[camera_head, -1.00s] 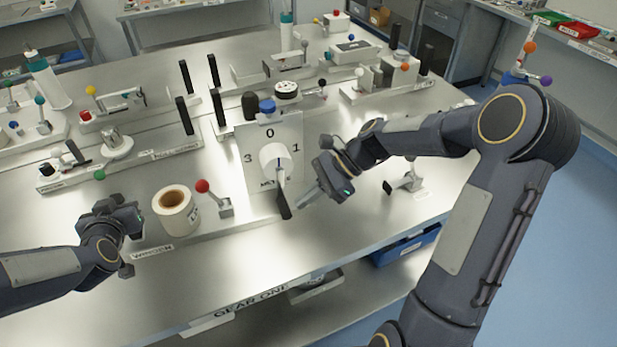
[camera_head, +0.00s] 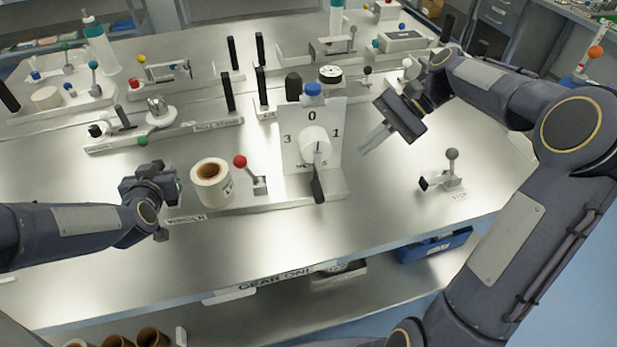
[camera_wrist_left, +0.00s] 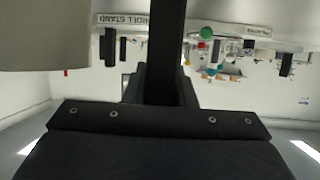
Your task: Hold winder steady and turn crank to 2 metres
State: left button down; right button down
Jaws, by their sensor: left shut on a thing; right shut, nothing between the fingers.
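The winder's base (camera_head: 275,202) lies near the front table edge, with a wound roll (camera_head: 211,185), a red-knobbed lever (camera_head: 241,162) and a white dial plate (camera_head: 299,122) marked 0, 1 and 3. The crank's white hub (camera_head: 313,137) is on the plate; its black handle (camera_head: 318,186) hangs downward, where no number shows. My left gripper (camera_head: 160,190), left of the roll, is shut on a black upright bar (camera_wrist_left: 166,50), seen in the left wrist view; the head view hides it. My right gripper (camera_head: 366,147) is shut and empty, right of the plate and apart from the handle.
A grey-knobbed stop lever (camera_head: 451,170) stands to the right. A blue bin (camera_head: 435,244) is below the table. The table is clear between dial and stop lever.

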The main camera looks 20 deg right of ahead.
jog(key=w+a+r+n+g+h, duration=0.15)
jog(key=a+r+n, duration=0.25)
jog(key=a+n, duration=0.45)
jog(key=a+r+n+h, duration=0.2)
jog(key=a+r+n, duration=0.25)
jog(key=n, duration=0.75)
jog(key=a+f+n+g+h, duration=0.1)
jog(key=a+f+n+h, duration=0.5)
jog(key=n, duration=0.7)
jog(key=n+t+h, duration=0.2)
jog(key=n+h, duration=0.8)
jog(key=n, duration=0.3)
send_near(315, 192)
jog(key=x, duration=0.7)
jog(key=shift+f, duration=0.1)
jog(key=shift+d+f, duration=0.4)
jog(key=shift+d, duration=0.05)
